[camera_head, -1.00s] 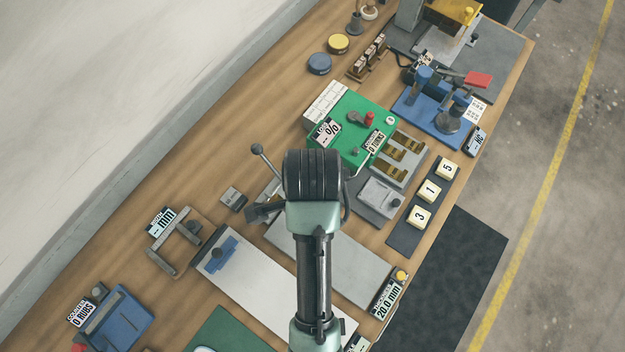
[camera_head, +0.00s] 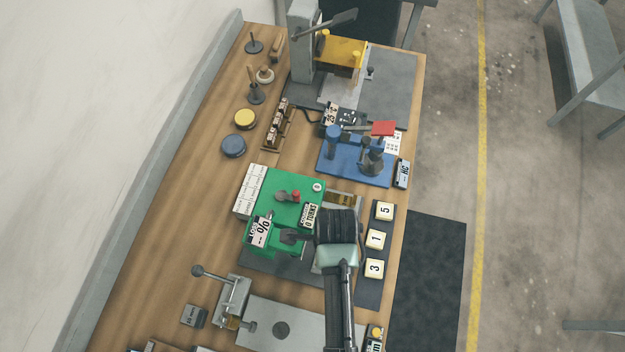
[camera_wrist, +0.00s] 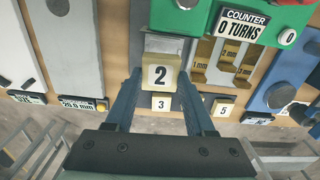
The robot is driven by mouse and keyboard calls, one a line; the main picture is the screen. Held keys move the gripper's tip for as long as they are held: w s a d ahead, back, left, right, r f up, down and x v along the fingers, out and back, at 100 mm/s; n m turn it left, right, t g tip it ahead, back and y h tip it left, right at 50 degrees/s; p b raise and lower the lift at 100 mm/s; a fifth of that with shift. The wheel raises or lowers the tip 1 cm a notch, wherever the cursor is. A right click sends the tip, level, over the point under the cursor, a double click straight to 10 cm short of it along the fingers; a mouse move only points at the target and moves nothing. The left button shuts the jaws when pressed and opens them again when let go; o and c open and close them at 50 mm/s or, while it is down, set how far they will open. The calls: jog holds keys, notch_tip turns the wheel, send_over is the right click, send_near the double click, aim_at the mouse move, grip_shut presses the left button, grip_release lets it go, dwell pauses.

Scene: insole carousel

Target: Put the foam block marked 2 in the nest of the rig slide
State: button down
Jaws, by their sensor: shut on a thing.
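In the wrist view, the pale foam block marked 2 (camera_wrist: 160,72) is between the two blue-grey fingers of my gripper (camera_wrist: 159,80), which is shut on it, number face toward the camera. Just beyond the block is a light grey plate (camera_wrist: 166,44) at the front of the green rig (camera_wrist: 182,16); it appears to be part of the rig slide. The nest is not clearly visible, and I cannot tell whether the block touches the plate. In the head view my arm covers the slide area beside the green rig (camera_head: 270,190) and hides the block.
Blocks marked 5 (camera_head: 384,211), 1 (camera_head: 375,239) and 3 (camera_head: 373,268) lie on a dark strip right of my arm. A lever fixture (camera_head: 233,298) stands at lower left. A blue fixture (camera_head: 352,166) stands beyond the rig. Bare wood lies left of the rig.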

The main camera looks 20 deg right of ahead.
jog(key=shift+w+d+f, duration=0.2)
jog(key=shift+d+f, duration=0.2)
jog(key=shift+f, duration=0.05)
jog(key=f+b, duration=0.2)
jog(key=shift+s+a+f+b, duration=0.1)
jog(key=shift+s+b, duration=0.1)
jog(key=shift+b, duration=0.15)
notch_tip(320, 180, down, 3)
jog(key=b, duration=0.3)
jog(key=shift+f, duration=0.15)
jog(key=shift+w+f+b, duration=0.1)
jog(key=shift+f+b, duration=0.35)
jog(key=shift+f, duration=0.1)
jog(key=shift+c, duration=0.9)
grip_release()
notch_tip(320, 180, up, 13)
jog(key=shift+b, duration=0.5)
